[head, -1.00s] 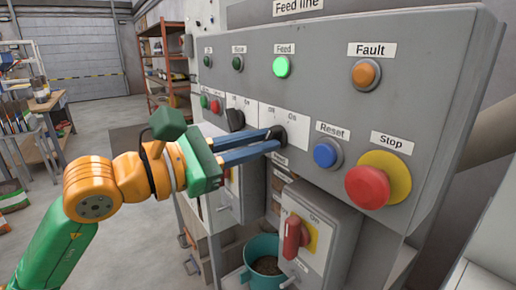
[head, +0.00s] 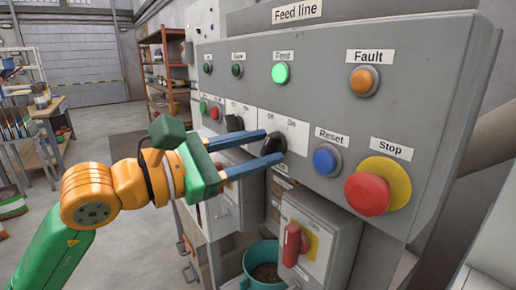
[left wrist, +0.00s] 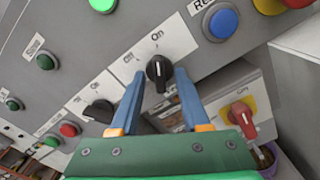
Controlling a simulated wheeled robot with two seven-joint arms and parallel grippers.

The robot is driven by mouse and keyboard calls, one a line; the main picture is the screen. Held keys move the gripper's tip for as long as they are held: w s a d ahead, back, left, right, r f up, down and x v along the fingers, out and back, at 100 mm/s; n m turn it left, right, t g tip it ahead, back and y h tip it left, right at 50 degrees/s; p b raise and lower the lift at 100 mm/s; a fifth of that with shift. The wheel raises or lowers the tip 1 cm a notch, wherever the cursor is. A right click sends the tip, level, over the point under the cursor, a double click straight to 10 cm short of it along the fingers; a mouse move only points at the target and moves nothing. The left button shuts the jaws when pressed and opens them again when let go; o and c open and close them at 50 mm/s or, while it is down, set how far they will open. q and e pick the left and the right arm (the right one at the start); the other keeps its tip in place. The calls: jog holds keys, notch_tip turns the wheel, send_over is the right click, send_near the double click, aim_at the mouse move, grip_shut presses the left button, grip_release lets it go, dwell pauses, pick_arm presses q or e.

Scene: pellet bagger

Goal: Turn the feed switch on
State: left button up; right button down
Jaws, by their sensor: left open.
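The feed switch (head: 293,137) is a black rotary knob on the grey control panel, below the lit green Feed lamp (head: 281,73). In the left wrist view the knob (left wrist: 158,68) points toward the "On" label. My left gripper (head: 273,145) is open, with its two blue fingers reaching to the panel. In the left wrist view its fingertips (left wrist: 160,78) stand apart on either side of the knob, with gaps visible beside it. I cannot tell how deep the fingertips reach over the knob. My right gripper is not in view.
A blue Reset button (head: 326,159), a red Stop button (head: 367,193) and an orange Fault lamp (head: 364,80) are to the right. Another black knob (head: 235,123) is to the left.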

pick_arm(q)
jog(key=b+v, duration=0.2)
jog(key=v, duration=0.5)
